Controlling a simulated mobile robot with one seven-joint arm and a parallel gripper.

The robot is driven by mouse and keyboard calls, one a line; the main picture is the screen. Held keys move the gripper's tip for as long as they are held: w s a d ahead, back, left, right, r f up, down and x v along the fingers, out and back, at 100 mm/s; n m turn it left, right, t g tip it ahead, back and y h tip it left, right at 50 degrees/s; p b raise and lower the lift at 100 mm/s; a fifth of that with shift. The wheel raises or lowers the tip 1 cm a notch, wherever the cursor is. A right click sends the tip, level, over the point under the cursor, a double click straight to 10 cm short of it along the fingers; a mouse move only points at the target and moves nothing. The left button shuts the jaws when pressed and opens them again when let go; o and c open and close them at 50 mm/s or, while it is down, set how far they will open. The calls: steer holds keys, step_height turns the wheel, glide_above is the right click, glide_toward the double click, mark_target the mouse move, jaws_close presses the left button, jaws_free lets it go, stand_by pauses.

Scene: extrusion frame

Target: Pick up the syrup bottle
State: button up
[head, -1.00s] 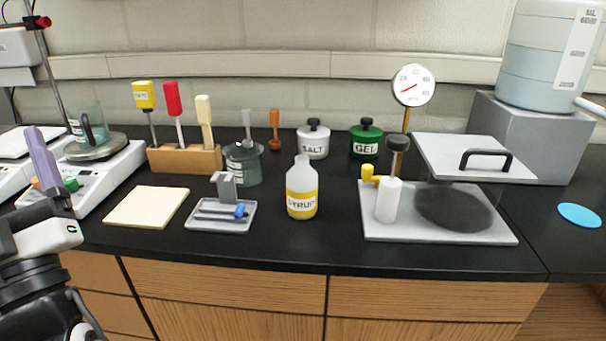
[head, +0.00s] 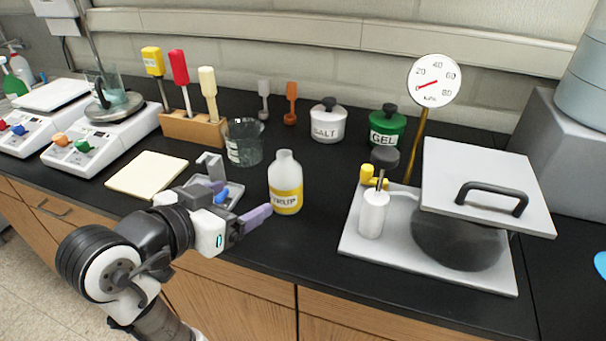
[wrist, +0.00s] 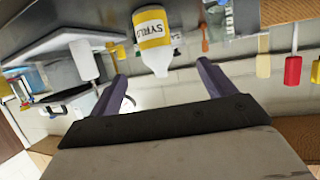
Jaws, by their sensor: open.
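The syrup bottle (head: 285,184) is a white bottle with a yellow label. It stands upright on the black counter near the front edge. In the wrist view the bottle (wrist: 152,38) appears inverted, beyond and between the two purple fingers. My gripper (head: 256,217) is just left of the bottle in the head view, with its fingers pointing towards it. In the wrist view my gripper (wrist: 165,72) is open, with nothing held between its fingers.
To the right is a grey base plate (head: 360,244) with a white cylinder (head: 373,214) and a lidded dark pan.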

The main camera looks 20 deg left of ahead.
mark_target(275, 186)
steer(key=x, duration=0.8)
steer(key=shift+d+f+p, duration=0.25)
steer(key=shift+f+p, duration=0.05)
steer(key=shift+p, duration=0.05)
steer(key=x, duration=0.1)
steer(key=p+x, duration=0.1)
steer(key=x, duration=0.2)
steer(key=shift+w+d+r+p, duration=0.1)
steer(key=shift+w+d+p, duration=0.15)
steer(key=shift+d+p, duration=0.05)
steer(key=shift+w+d+f, duration=0.1)
steer(key=shift+w+f, duration=0.15)
steer(key=shift+w, duration=0.15)
steer(key=c, duration=1.1)
